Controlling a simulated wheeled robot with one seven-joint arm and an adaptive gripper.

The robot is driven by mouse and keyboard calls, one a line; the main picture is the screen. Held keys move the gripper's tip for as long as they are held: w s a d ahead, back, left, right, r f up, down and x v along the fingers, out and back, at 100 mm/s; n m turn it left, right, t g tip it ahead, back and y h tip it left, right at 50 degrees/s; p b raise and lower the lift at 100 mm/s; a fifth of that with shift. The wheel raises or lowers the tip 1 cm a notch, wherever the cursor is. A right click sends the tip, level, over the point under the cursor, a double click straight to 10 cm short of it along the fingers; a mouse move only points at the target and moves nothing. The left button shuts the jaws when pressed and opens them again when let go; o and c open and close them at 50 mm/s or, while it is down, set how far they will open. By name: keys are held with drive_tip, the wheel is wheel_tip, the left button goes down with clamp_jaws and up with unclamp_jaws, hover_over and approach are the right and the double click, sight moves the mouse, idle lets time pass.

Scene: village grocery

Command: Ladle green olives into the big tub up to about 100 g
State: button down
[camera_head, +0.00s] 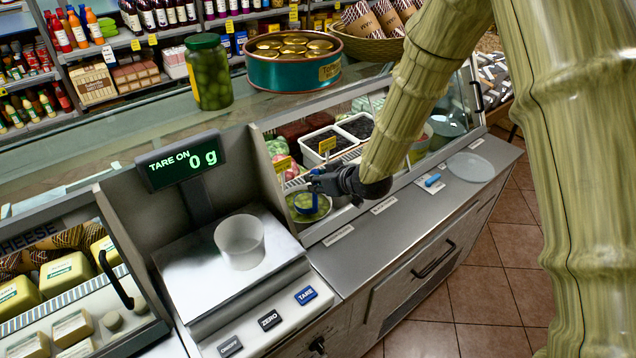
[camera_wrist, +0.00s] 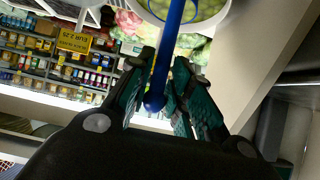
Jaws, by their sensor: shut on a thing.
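My gripper (camera_head: 322,184) is shut on the blue handle of the ladle (camera_wrist: 176,50), at the front opening of the glass display case. A round white-rimmed container with green olives (camera_head: 310,207) is just below it; in the wrist view, olives (camera_wrist: 205,8) show around the far end of the handle. I cannot tell how much the ladle's bowl holds. The big tub (camera_head: 240,242), clear and apparently empty, stands upright on the scale's plate (camera_head: 185,262). The scale's display (camera_head: 180,160) reads "TARE ON 0 g".
A flat clear lid (camera_head: 470,167) and a small blue object (camera_head: 432,180) lie on the counter to the right. A jar of olives (camera_head: 208,75) and a large green tin (camera_head: 293,68) stand on top of the case. Cheeses (camera_head: 52,275) are at the lower left.

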sight(316, 170)
drive_tip(key=shift+r+p, duration=1.1)
drive_tip(key=shift+r, duration=0.8)
drive_tip(key=shift+d, duration=0.1)
drive_tip(key=s+d+r+p, duration=0.2)
drive_tip(key=s+d, duration=0.6)
drive_tip(key=s, duration=0.4)
drive_tip(key=shift+d+r, duration=0.35)
drive_tip(key=shift+r, duration=0.15)
